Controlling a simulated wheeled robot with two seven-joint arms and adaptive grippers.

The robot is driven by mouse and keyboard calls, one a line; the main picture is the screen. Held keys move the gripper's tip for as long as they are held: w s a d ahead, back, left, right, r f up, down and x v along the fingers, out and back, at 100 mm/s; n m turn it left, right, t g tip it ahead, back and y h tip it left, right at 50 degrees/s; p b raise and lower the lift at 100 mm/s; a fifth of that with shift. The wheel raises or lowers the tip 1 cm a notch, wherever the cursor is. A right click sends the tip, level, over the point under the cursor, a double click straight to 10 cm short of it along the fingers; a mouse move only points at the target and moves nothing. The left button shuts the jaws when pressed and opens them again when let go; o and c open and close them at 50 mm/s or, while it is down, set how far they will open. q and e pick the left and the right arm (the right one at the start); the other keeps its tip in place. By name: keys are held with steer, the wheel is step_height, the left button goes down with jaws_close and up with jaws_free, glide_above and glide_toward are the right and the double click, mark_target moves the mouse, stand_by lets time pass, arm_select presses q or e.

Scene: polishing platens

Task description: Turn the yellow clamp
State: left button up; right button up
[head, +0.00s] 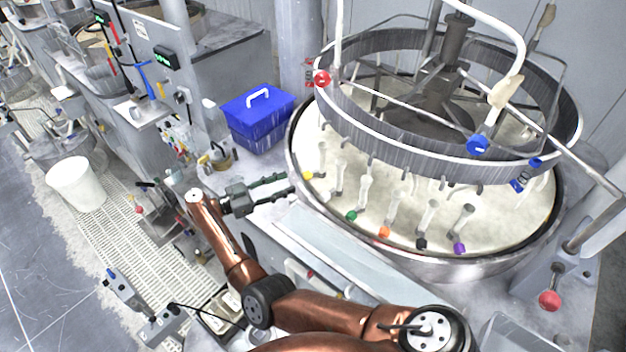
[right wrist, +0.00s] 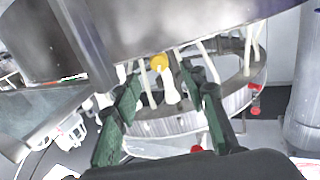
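The yellow clamp (head: 307,175) is at the left end of a row of coloured-tipped clamps along the near rim of the round platen (head: 470,262). My right gripper (head: 287,186) is just outside the rim, to the left of the yellow clamp. In the right wrist view, the yellow clamp's round tip (right wrist: 158,62) and its pale stem show ahead, in the gap between the green fingers of my right gripper (right wrist: 168,88). The fingers are apart and no contact with the clamp shows. My left gripper is not in view.
Green (head: 351,216), orange (head: 384,232), black (head: 421,244) and purple (head: 459,248) clamps follow along the rim to the right. A large ring (head: 350,120) hangs over the platen. A blue box (head: 257,118) stands behind my right gripper. A red-knobbed lever (head: 549,300) is at right.

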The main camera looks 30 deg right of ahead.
mark_target(304, 177)
steer(key=d, duration=0.2)
steer(key=d+p, duration=0.1)
steer(key=d, duration=0.2)
steer(key=d+p, duration=0.1)
steer(key=d, duration=0.1)
steer(key=shift+s+d, duration=0.3)
steer(key=shift+s, duration=0.05)
steer(key=shift+c, duration=0.2)
jaws_close()
